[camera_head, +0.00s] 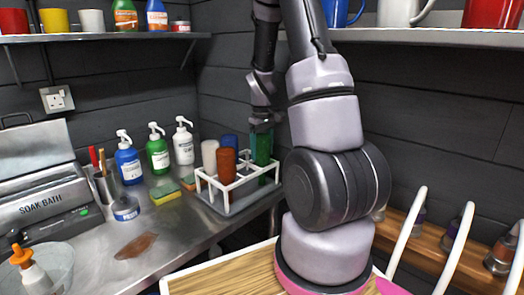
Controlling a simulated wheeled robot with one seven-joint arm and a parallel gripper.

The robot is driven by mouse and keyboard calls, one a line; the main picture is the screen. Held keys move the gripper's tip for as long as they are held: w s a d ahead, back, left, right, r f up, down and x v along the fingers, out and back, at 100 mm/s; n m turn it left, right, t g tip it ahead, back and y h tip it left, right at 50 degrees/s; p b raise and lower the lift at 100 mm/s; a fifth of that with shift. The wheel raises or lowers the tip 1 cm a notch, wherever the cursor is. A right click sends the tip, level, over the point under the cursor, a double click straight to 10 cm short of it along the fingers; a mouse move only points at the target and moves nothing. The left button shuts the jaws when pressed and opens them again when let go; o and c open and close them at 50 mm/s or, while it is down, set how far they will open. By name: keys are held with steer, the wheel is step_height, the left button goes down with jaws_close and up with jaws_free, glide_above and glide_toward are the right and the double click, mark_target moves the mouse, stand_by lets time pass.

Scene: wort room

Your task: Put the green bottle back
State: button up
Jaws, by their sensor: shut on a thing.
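The green bottle (262,150) is at the right end of the white rack (232,203) on the steel counter. My gripper (262,126) comes down from above and is shut on the top of the green bottle. The bottle looks upright, with its lower part behind or within the rack's bars. I cannot tell whether it touches the rack's base. A white bottle (209,155), a reddish-brown bottle (227,165) and a blue bottle (229,142) stand in the same rack, left of the green bottle.
Pump bottles in blue (129,162), green (158,153) and white (183,145) stand left of the rack. Sponges (165,193) lie before them. A soak bath (45,190) stands at the left. Shelves (110,36) with cups hang above. A brown stain (136,245) marks the open counter.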

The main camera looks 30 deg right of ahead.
steer(key=o, duration=1.3)
steer(key=shift+f, duration=0.1)
step_height(320, 180, up, 12)
steer(key=shift+r, duration=0.2)
steer(key=shift+a, duration=0.1)
